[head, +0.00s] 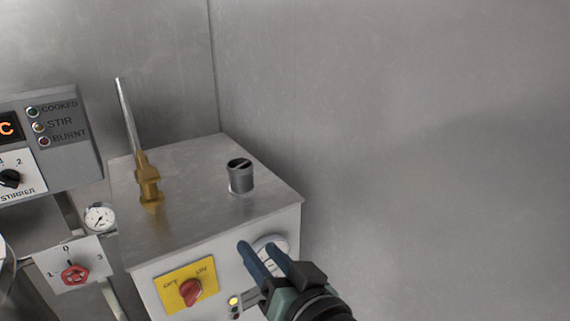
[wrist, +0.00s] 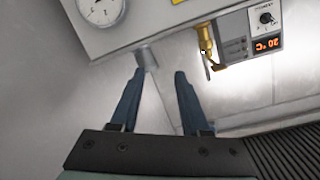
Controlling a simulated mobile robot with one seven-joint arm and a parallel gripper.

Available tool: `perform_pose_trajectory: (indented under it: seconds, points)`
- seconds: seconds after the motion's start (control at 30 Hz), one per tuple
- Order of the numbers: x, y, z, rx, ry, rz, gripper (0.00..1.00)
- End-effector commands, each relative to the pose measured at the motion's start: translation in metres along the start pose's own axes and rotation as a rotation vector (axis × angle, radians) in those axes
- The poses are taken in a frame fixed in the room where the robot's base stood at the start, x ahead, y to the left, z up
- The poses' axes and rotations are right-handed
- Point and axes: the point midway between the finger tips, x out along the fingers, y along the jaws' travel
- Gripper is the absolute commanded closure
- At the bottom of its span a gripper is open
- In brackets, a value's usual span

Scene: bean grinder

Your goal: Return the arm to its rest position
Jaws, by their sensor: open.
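My gripper (head: 262,256) is in the lower middle of the head view, in front of the upper right part of a grey metal box (head: 205,205). Its two blue fingers are apart with nothing between them. In the wrist view the open fingers (wrist: 155,78) point toward the box and the wall, and the gap between them is empty. The arm behind the gripper runs out of the bottom of the head view. Part of the round white dial (head: 272,250) on the box front is hidden behind the fingers.
The box carries a brass fitting with a metal rod (head: 148,185), a short grey cylinder (head: 241,177) and a red knob on a yellow plate (head: 188,290). A control panel (head: 55,140), gauge (head: 99,216) and red valve knob (head: 75,274) stand left. Bare wall fills the right.

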Motion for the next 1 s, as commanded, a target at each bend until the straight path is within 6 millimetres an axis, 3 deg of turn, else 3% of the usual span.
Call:
perform_pose_trajectory:
  seconds: [0.03,0.2,0.3,0.4,0.5,0.63,1.0]
  points:
    - [-0.003,-0.013,-0.043,-0.088,0.109,0.040,0.54]
    - [-0.040,-0.058,-0.159,-0.310,0.467,0.163,0.54]
    - [-0.077,-0.093,-0.212,-0.413,0.672,0.211,0.54]
    - [-0.115,-0.123,-0.247,-0.488,0.845,0.245,0.54]
    - [-0.145,-0.146,-0.268,-0.539,0.971,0.267,0.54]
    - [-0.167,-0.162,-0.279,-0.571,1.058,0.283,0.54]
    - [-0.172,-0.164,-0.281,-0.577,1.073,0.288,0.54]
